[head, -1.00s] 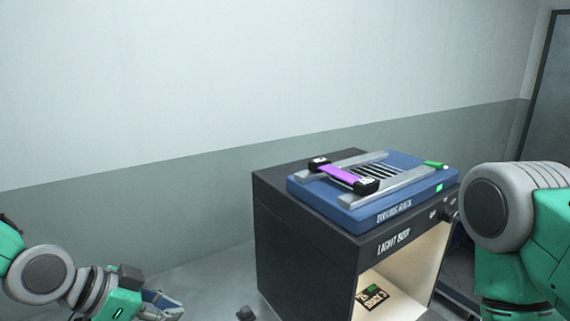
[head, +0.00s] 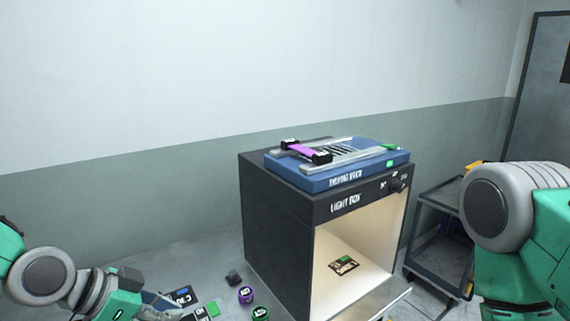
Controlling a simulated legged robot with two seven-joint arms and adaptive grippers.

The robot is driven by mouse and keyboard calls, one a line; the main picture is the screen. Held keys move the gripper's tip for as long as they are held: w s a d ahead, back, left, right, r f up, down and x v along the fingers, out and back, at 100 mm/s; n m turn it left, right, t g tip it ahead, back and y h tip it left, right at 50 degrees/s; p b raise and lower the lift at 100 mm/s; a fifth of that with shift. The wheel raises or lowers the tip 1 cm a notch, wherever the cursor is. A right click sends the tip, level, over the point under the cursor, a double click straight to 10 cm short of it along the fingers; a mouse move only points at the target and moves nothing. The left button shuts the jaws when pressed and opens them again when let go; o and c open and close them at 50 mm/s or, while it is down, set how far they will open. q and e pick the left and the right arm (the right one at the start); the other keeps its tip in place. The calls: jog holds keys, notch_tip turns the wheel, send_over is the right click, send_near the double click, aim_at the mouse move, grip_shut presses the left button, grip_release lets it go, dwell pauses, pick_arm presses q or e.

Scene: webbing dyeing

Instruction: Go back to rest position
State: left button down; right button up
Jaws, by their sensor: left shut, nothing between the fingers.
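My left gripper (head: 163,309) is at the lower left of the head view, low over the table, with its fingers together and nothing between them. My right arm shows at the right edge, but its gripper is out of view. A blue drying rack (head: 341,178) sits on top of the black light box (head: 272,205). A purple webbing strip (head: 305,151) with black end clamps lies across the rack's grey rails. The light box is open at the front and lit inside, with a small dark labelled card (head: 344,265) on its floor.
Near my left gripper are a dark block (head: 234,278), a purple-topped container (head: 246,295), a green-topped container (head: 260,313) and a labelled device (head: 184,297). A dark cart (head: 441,243) stands right of the light box. A door (head: 540,120) is at the far right.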

pick_arm(q)
jog(key=s+f+n+g+y, duration=0.1)
jog(key=s+f+n, duration=0.3)
jog(key=f, duration=0.5)
jog(key=s+a+f+n+g+y, duration=0.25)
jog(key=s+a+f+n, duration=0.2)
jog(key=s+f, duration=0.5)
jog(key=s+a+f+n+g+y, duration=0.25)
jog(key=s+a+f+y, duration=0.35)
jog(key=s, duration=0.7)
notch_tip(320, 180, down, 18)
jog(key=w+d+t+h+b, duration=0.1)
jog(key=w+d+h+b, duration=0.1)
jog(key=b, duration=1.6)
jog(key=shift+w+d+f+m+t, duration=0.2)
jog(key=shift+w+m+t, duration=0.1)
jog(key=shift+w, duration=0.05)
pick_arm(e)
notch_tip(320, 180, down, 19)
jog(key=shift+w+d+r, duration=0.15)
jog(key=shift+w+r, duration=0.05)
